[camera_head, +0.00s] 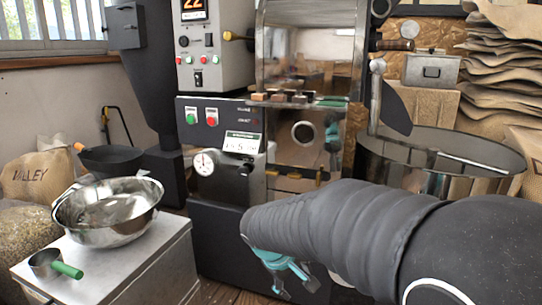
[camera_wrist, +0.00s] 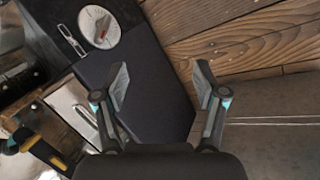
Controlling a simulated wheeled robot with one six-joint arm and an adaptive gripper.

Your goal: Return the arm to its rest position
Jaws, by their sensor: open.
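My arm comes in from the right in the head view, covered in a dark sleeve, and reaches toward the front of the roasting machine (camera_head: 225,225). My gripper (camera_head: 292,285) hangs at its end, low in front of the machine, with teal parts showing. In the wrist view my gripper (camera_wrist: 162,82) has its two fingers well apart, with nothing between them. Behind the fingers are the machine's dark panel (camera_wrist: 140,75) and the wooden floor (camera_wrist: 245,40). I see no object held.
A steel bowl (camera_head: 108,208) and a green-handled scoop (camera_head: 52,264) are on a metal cabinet (camera_head: 150,262) at left. A round cooling bin (camera_head: 375,145) stands at right. Stacked sacks (camera_head: 505,60) are behind it. A burlap sack (camera_head: 40,178) stands at far left.

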